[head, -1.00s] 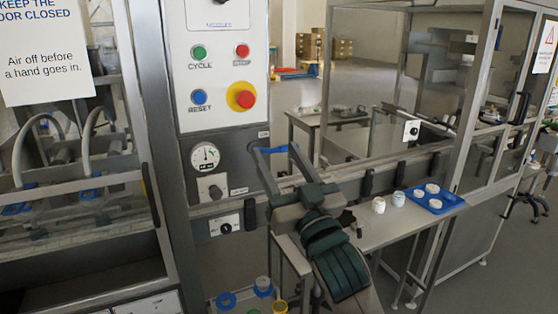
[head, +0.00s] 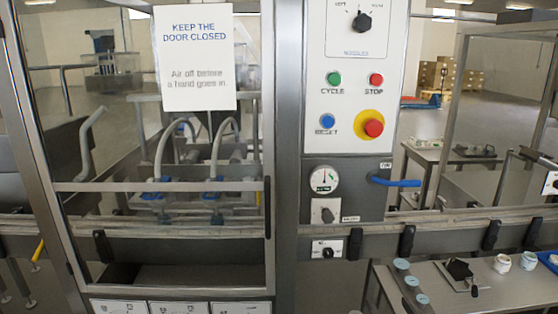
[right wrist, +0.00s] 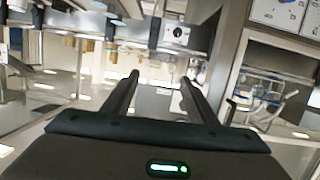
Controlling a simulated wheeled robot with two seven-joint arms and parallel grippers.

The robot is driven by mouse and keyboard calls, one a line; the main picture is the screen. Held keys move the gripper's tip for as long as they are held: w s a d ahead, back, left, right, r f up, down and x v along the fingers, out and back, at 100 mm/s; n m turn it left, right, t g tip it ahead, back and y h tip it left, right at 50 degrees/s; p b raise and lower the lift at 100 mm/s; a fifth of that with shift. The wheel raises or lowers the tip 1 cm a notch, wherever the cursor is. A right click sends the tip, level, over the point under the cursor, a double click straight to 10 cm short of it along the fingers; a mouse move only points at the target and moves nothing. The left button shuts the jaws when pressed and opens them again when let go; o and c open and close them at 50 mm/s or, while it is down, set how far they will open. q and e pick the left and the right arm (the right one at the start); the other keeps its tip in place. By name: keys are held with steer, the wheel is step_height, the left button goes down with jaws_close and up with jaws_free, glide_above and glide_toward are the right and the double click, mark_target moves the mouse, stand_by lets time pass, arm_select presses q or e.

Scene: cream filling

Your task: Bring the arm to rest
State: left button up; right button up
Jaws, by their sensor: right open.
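My right gripper (right wrist: 160,77) shows only in the right wrist view. Its two dark fingers stand wide apart with nothing between them. Floor and steel frames show beyond the fingers, out of contact. A green light glows on the gripper's body. In the head view neither of my grippers can be made out. The blue lever (head: 395,182) on the machine's front points to the right, with no gripper at it.
The control panel (head: 358,105) has green, red and blue buttons and a red stop knob (head: 373,128). A gauge (head: 323,180) sits below. A glazed door with a paper sign (head: 195,60) is at left. A side table (head: 510,285) at lower right holds white pots (head: 502,263).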

steer(key=s+f+g, duration=0.6)
steer(key=s+f, duration=0.7)
steer(key=f, duration=0.5)
steer(key=s+a+f+n+g, duration=0.1)
steer(key=s+f+g, duration=0.3)
steer(key=s, duration=0.5)
steer(key=s+f+n+g, duration=0.1)
steer(key=s+f+g, duration=0.1)
steer(key=s+f, duration=0.55)
step_height(320, 180, down, 26)
steer(key=s, duration=0.1)
steer(key=s+d+f+g, duration=0.1)
steer(key=s+f, duration=1.5)
steer(key=f, duration=0.2)
steer(key=shift+s+d, duration=0.15)
steer(key=shift+d, duration=0.2)
steer(key=shift+r, duration=0.1)
